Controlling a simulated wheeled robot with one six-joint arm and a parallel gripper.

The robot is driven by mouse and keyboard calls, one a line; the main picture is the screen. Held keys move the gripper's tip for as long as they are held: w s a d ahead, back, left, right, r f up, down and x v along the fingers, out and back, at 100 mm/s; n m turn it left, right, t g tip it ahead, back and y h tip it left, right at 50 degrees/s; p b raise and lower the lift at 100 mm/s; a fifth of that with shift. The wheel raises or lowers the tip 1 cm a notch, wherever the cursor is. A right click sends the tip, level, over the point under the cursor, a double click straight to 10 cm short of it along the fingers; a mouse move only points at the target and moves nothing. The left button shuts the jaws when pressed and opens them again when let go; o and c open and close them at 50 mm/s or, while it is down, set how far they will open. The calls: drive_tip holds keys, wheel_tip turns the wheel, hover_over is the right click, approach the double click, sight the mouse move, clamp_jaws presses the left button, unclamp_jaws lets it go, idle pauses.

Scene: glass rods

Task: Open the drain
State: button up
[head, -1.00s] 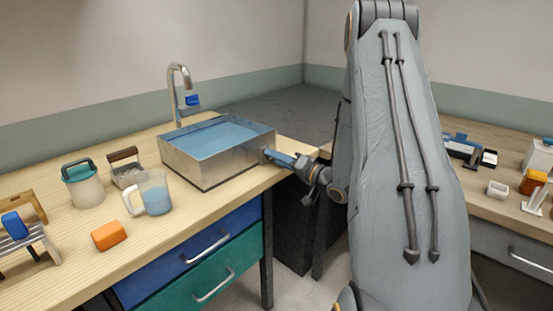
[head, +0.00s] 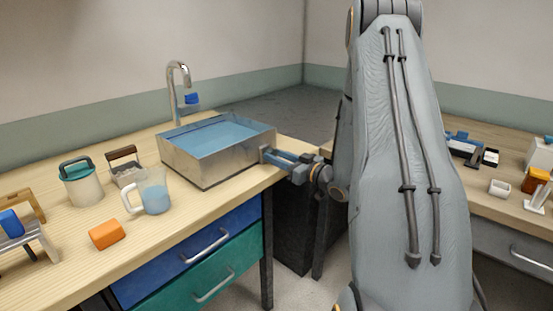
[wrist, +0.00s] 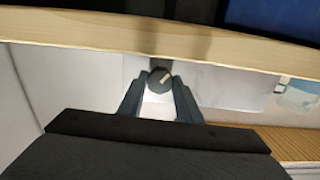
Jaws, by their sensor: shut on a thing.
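The metal sink basin (head: 210,172) stands on the wooden bench and holds blue water (head: 222,138). A dark round drain knob (wrist: 160,76) with a pale mark on its face sticks out from the basin's side wall (wrist: 225,85). My gripper (head: 268,156) reaches the right side of the basin, low on the wall. In the wrist view my gripper (wrist: 160,88) has its two fingers on either side of the knob, shut on it. In the head view the knob is hidden by the fingers.
A tall faucet (head: 177,90) stands behind the basin. A jug (head: 154,195) of blue liquid, a lidded pot (head: 83,187) and an orange block (head: 107,234) stand on the bench to the left. The bench edge (wrist: 105,32) runs close to my gripper.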

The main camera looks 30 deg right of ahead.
drive_tip(key=n+b, duration=0.2)
drive_tip(key=n, duration=0.4)
drive_tip(key=shift+n, duration=0.4)
idle(0.3)
drive_tip(key=o, duration=0.8)
drive_tip(key=shift+d, duration=0.1)
drive_tip(key=shift+c, duration=0.2)
drive_tip(key=shift+s, duration=0.1)
drive_tip(key=b+v, duration=0.1)
drive_tip(key=v, duration=0.6)
drive_tip(key=shift+s+d, duration=0.15)
drive_tip(key=shift+s, duration=0.1)
